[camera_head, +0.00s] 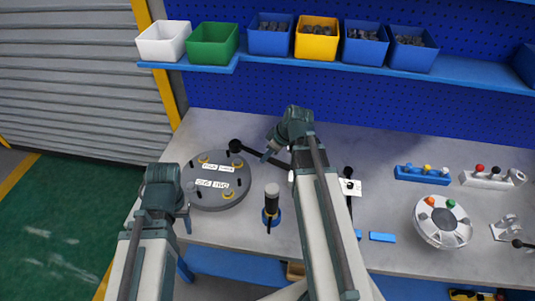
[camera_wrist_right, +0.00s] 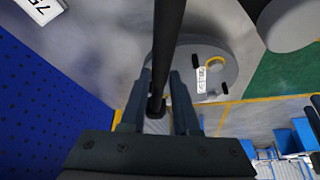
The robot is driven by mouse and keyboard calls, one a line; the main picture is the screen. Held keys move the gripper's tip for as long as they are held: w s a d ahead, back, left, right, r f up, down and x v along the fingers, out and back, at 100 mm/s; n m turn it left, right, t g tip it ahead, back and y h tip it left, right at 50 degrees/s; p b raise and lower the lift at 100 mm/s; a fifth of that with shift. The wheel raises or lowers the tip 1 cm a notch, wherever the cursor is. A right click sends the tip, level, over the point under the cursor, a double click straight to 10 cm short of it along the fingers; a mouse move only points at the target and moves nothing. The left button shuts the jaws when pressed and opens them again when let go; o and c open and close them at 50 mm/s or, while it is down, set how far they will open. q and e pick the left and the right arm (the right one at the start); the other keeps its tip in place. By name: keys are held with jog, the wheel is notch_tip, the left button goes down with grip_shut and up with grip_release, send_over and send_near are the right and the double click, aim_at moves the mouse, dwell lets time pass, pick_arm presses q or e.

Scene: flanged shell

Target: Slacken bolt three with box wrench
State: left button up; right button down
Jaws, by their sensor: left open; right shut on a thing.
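The flanged shell (camera_head: 208,193) is a round dark grey disc on the bench, with brass-coloured bolts and white labels too small to read surely. It also shows in the right wrist view (camera_wrist_right: 228,62). My right gripper (camera_head: 270,156) is shut on the dark shaft of a wrench (camera_head: 236,146), whose round end lies at the shell's back right edge; I cannot tell if it touches a bolt. In the right wrist view the shaft (camera_wrist_right: 168,40) runs between the fingers (camera_wrist_right: 160,95). My left gripper (camera_head: 186,207) is open and empty at the shell's left front edge.
A round grey fixture (camera_head: 443,226) with coloured knobs and small blue and white racks (camera_head: 422,174) lie further right. Bins (camera_head: 316,38) line a shelf behind. Bench between is partly clear.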

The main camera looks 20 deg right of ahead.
jog(key=shift+f+b, duration=2.5)
jog(key=shift+f, duration=0.05)
jog(key=shift+f+b, duration=1.4)
jog(key=shift+w+d, duration=0.1)
jog(key=w+d+n+g+y, duration=0.2)
jog(key=w+d+n+g, duration=0.2)
jog(key=w+n, duration=0.8)
jog(key=shift+w+d+g, duration=0.25)
jog(key=shift+d+g, duration=0.05)
jog(key=shift+d, duration=0.4)
jog(key=shift+f+n, duration=0.1)
jog(key=shift+n, duration=0.2)
dwell(0.3)
